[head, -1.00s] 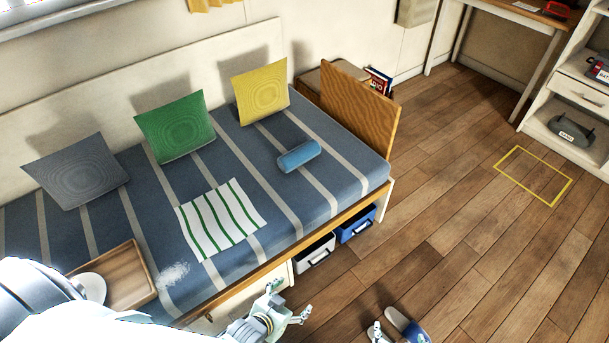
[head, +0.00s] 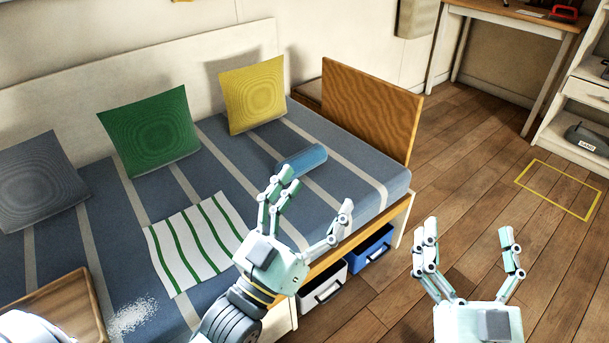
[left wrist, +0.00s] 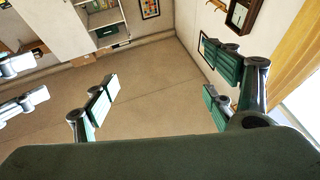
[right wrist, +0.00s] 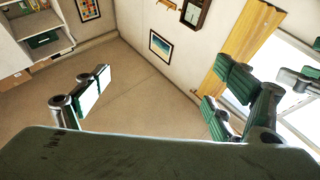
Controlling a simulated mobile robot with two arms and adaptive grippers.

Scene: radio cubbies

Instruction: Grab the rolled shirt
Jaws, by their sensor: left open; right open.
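The rolled shirt is most likely the blue roll (head: 302,160) lying on the striped bed toward its right end in the head view. My left gripper (head: 312,212) is open and empty, in front of the roll in the picture; its upper fingers overlap the roll's lower left edge. I cannot tell whether they touch it. My right gripper (head: 468,250) is open and empty over the floor to the right of the bed. The left wrist view shows the left fingers (left wrist: 165,100) spread, and the right wrist view shows the right fingers (right wrist: 155,95) spread; neither shows the roll.
A green-striped cloth (head: 196,243), a wooden tray (head: 60,300) and grey, green (head: 150,130) and yellow (head: 252,95) cushions are on the bed. A wooden end board (head: 370,110) stands beyond the roll. White and blue bins (head: 368,246) sit under the bed.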

